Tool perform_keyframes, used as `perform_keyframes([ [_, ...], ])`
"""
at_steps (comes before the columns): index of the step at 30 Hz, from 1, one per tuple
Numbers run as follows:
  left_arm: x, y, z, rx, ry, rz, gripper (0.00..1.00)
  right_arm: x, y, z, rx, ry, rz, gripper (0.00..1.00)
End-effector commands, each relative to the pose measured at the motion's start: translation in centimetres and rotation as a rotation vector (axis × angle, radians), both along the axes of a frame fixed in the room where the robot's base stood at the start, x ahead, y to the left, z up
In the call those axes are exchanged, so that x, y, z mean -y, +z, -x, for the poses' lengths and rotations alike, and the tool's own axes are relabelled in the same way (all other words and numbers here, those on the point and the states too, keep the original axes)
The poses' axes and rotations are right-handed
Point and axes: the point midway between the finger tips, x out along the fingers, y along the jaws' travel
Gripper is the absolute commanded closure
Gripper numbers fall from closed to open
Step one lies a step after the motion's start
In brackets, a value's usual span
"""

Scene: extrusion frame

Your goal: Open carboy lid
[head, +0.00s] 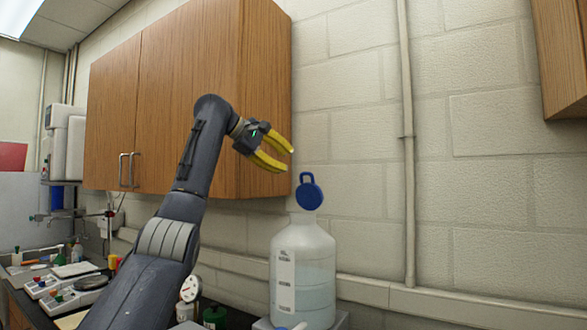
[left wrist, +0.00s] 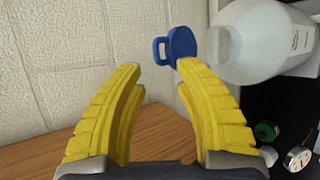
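The carboy (head: 303,270) is a translucent white bottle with a white label, standing upright and partly filled with clear liquid. Its blue lid (head: 311,194), with a loop handle, stands up on edge above the neck rather than lying flat over it. In the left wrist view the lid (left wrist: 182,44) shows beside the carboy's uncovered-looking mouth (left wrist: 220,45); the hinge or contact point cannot be made out. My left gripper (head: 288,160), with yellow fingers, is open and empty, above and left of the lid. Its fingers (left wrist: 160,80) are apart, with the lid beyond the tips. My right gripper is not in view.
A wooden wall cabinet (head: 190,100) is close behind my left arm. A pipe (head: 405,140) runs down the block wall at right. Balances (head: 70,290) and small bottles (head: 215,317) crowd the bench at left. The space right of the carboy looks clear.

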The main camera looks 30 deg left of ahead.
Motion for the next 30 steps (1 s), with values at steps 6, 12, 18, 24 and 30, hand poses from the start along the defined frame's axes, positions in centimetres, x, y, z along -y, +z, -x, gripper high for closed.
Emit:
perform_keyframes([
  [6, -0.8, 1.0, 1.7, 0.0, 0.001, -0.001, 0.67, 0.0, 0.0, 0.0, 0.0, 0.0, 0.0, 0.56],
  [12, -1.1, 1.3, 2.2, 0.0, 0.001, -0.001, 0.67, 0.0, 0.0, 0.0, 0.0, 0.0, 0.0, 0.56],
  [18, -1.1, 1.3, 2.2, 0.0, 0.001, -0.001, 0.67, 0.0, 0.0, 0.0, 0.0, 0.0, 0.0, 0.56],
  [24, -1.1, 1.3, 2.2, 0.0, 0.001, -0.001, 0.67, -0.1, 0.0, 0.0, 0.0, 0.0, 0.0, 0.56],
  [30, -2.1, 3.3, 2.4, 0.081, 0.036, 0.011, 0.67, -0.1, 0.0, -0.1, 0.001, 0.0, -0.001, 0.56],
])
